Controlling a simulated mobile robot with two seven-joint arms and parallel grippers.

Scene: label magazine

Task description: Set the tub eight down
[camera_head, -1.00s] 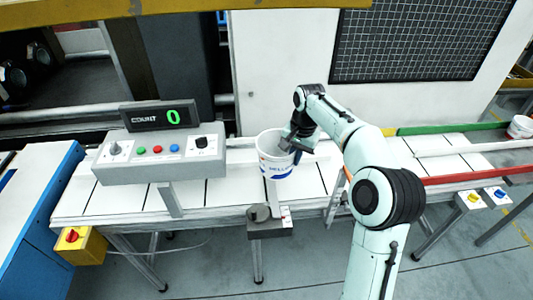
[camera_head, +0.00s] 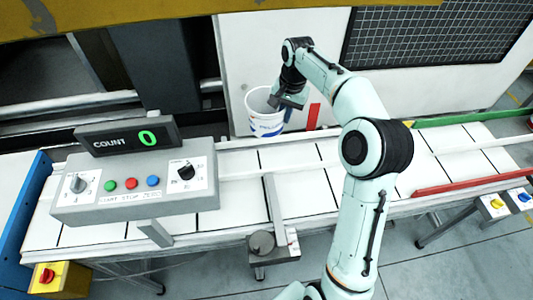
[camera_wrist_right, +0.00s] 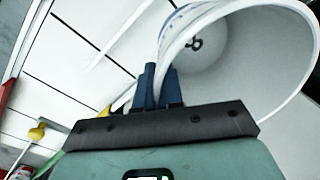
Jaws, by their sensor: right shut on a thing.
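A white tub (camera_head: 266,112) with blue and red print is at the back edge of the conveyor in the head view, upright and open at the top. My right gripper (camera_head: 284,97) is shut on its right rim. In the right wrist view the dark blue fingers (camera_wrist_right: 158,85) pinch the tub wall, and the tub's open mouth (camera_wrist_right: 235,60) fills the upper right. Whether the tub's base touches anything cannot be told. My left gripper is not in view.
The white slatted conveyor (camera_head: 330,190) is mostly clear. A grey control box (camera_head: 135,187) with a display (camera_head: 127,139) reading 0 stands at left. A red rail (camera_head: 470,183) and green rail (camera_head: 450,120) lie at right.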

